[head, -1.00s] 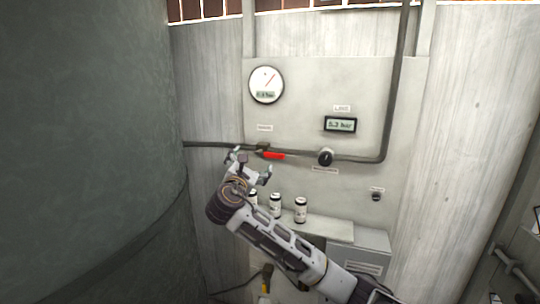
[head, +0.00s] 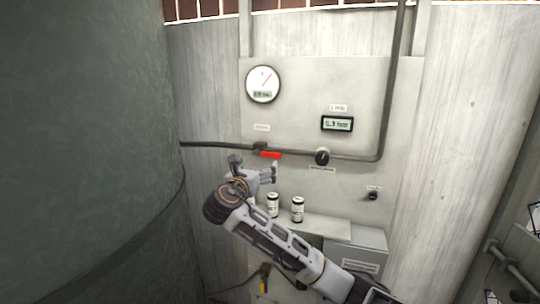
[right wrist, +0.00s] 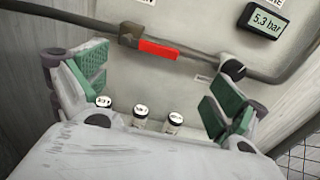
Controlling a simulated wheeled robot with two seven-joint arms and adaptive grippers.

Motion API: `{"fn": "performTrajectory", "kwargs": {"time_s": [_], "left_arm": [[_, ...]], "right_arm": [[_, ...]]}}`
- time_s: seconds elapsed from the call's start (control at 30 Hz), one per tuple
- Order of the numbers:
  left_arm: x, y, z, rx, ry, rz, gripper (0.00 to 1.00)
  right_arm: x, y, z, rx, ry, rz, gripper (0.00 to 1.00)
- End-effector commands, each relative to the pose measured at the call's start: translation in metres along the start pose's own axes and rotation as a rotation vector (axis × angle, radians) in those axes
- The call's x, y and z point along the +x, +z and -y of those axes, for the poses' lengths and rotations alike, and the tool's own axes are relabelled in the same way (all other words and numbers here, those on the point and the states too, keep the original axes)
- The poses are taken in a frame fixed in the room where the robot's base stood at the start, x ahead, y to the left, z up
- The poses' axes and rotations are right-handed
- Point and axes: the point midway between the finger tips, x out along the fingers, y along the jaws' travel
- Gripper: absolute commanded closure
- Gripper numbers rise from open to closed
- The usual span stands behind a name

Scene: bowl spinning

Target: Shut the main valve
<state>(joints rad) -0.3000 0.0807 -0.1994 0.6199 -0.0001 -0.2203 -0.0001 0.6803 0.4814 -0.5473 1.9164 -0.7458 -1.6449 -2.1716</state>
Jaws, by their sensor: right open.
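The main valve has a brown body (head: 260,147) on the dark horizontal pipe and a red lever (head: 271,155) lying along the pipe, pointing right. In the right wrist view the lever (right wrist: 158,49) lies beyond and between my finger pads, near the top. My right gripper (head: 255,167) is open and empty, just below the lever in the head view. Its spread green-padded fingers (right wrist: 155,88) show no contact with the lever. The left gripper is not in view.
A round gauge (head: 262,84) and a digital display (head: 337,124) are on the panel. A black knob (head: 322,157) sits right of the lever. White cans (head: 297,209) stand on a ledge below. A large dark tank (head: 80,150) fills the left side.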

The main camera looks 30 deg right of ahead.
Motion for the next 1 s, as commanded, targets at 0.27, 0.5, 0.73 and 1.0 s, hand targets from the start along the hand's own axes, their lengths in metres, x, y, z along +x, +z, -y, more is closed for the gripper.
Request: {"fn": "performTrajectory", "kwargs": {"time_s": [0.27,0.5,0.73,1.0], "left_arm": [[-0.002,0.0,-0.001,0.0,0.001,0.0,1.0],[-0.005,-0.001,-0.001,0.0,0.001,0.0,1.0],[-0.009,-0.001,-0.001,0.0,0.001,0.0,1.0],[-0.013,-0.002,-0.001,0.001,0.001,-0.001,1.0]], "right_arm": [[0.011,0.001,0.0,0.001,-0.001,0.001,0.04],[0.038,0.001,0.001,-0.001,-0.003,0.001,0.04],[0.068,0.001,0.0,0.0,-0.002,0.001,0.04],[0.103,0.001,0.001,0.001,-0.002,0.0,0.04]]}}
